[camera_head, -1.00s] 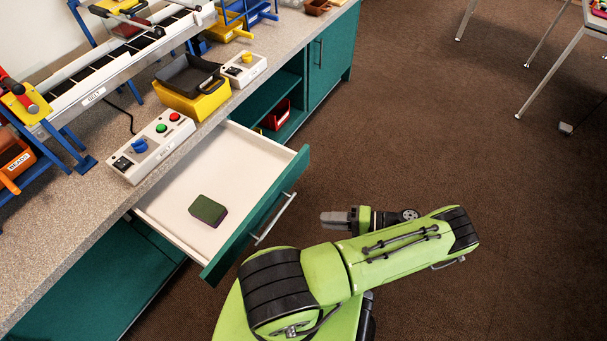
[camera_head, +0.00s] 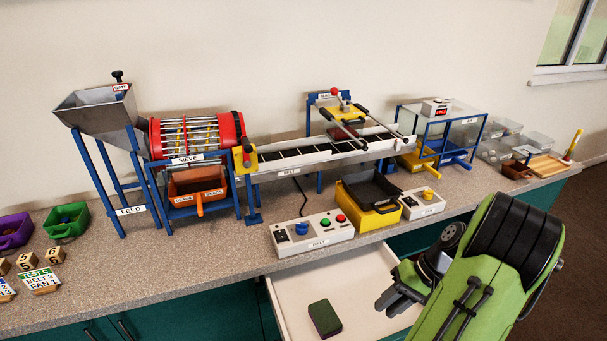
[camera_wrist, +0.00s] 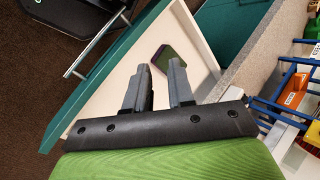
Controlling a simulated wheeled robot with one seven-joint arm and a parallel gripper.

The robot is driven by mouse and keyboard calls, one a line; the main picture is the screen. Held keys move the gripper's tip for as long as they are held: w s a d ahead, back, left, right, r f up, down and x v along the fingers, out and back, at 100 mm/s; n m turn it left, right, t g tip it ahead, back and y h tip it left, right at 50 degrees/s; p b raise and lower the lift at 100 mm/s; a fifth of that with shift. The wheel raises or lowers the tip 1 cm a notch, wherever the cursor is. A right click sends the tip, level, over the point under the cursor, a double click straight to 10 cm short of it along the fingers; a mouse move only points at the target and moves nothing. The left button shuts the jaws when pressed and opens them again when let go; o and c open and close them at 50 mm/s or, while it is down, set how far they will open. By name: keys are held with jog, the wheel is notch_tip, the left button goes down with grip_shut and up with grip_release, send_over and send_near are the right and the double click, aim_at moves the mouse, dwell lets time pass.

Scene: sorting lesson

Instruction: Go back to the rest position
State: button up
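My gripper (camera_head: 393,301) hangs over the right part of the open drawer in the head view, at the end of my green arm. In the wrist view its two dark fingers (camera_wrist: 160,82) stand apart with nothing between them. The white drawer (camera_head: 285,290) is pulled out from under the counter. A dark green block with a purple edge (camera_head: 324,318) lies in the drawer, apart from my gripper. The block also shows beyond the fingertips in the wrist view (camera_wrist: 165,58).
The counter (camera_head: 200,270) carries a hopper (camera_head: 97,112), a sieve drum (camera_head: 197,132), a belt (camera_head: 310,152), a belt control box (camera_head: 312,236) and a yellow box with a black tray (camera_head: 368,214). Floor shows at the right (camera_head: 570,285). The open drawer juts out from the counter.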

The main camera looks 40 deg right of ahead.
jog(key=w+a+r+n+g+h, duration=0.2)
jog(key=w+a+r+n+h, duration=0.1)
jog(key=w+a+r, duration=0.4)
jog(key=s+a+r+n+t+h, duration=0.1)
jog(key=s+a+r+n+t, duration=0.25)
jog(key=a, duration=0.65)
jog(key=s+a+r+n+t+h, duration=0.1)
jog(key=s+a+r+n+h, duration=0.2)
jog(key=a+r, duration=0.5)
notch_tip(320, 180, up, 12)
jog(key=a+y+p, duration=0.1)
jog(key=p, duration=1.2)
jog(key=shift+s+a+p, duration=0.2)
jog(key=shift+s+p, duration=0.15)
